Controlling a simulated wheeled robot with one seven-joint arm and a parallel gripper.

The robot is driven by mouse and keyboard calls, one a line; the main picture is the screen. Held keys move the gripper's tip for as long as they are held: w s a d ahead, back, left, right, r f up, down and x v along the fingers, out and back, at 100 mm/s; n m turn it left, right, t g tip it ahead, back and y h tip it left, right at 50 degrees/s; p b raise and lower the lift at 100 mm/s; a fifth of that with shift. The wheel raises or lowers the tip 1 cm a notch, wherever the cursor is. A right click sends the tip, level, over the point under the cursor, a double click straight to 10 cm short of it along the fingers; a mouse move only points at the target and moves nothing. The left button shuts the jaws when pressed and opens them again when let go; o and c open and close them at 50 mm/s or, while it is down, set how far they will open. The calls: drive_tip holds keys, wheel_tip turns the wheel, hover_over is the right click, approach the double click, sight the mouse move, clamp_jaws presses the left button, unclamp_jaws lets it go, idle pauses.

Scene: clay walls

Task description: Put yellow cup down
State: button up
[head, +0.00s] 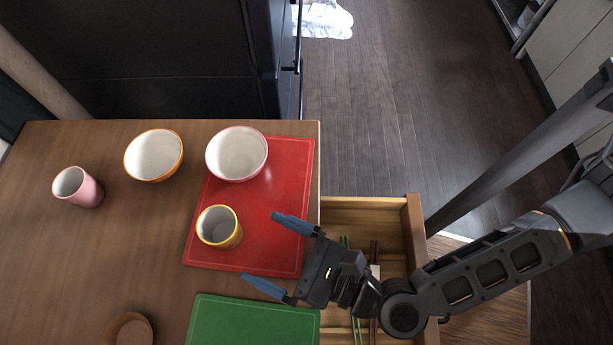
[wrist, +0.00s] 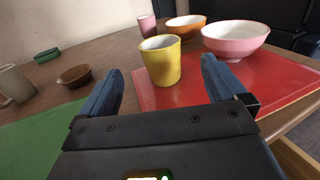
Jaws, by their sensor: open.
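The yellow cup (head: 220,228) stands upright on the red board (head: 260,225), near the board's lower left part. It also shows in the wrist view (wrist: 161,62), just beyond my fingertips and between their lines. My gripper (head: 260,251) is open and empty. Its two blue fingers point at the cup from the right in the head view, with a gap between the fingertips and the cup.
A pink bowl (head: 237,155) stands on the red board's upper part. An orange bowl (head: 154,156), a pink cup (head: 78,187) and a brown bowl (head: 129,329) stand on the table. A green board (head: 252,322) lies in front. An open drawer (head: 412,230) holds utensils under my arm.

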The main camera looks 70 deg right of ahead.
drive_tip(key=s+d+r+m+g, duration=0.1)
drive_tip(key=s+d+r+m, duration=0.2)
drive_tip(key=m, duration=0.8)
drive_tip(key=s+d+r+m+g+y, duration=0.1)
drive_tip(key=s+d+r+m, duration=0.1)
drive_tip(key=m, duration=1)
drive_tip(key=s+d+r+m+g, duration=0.1)
drive_tip(key=s+d+r+m, duration=0.2)
drive_tip(key=r+m, duration=0.3)
drive_tip(key=s+m, duration=0.1)
drive_tip(key=m, duration=0.4)
drive_tip(key=shift+s+d+r+m+y, duration=0.2)
drive_tip(key=shift+d+r+m+y, duration=0.15)
drive_tip(key=shift+m+y, duration=0.05)
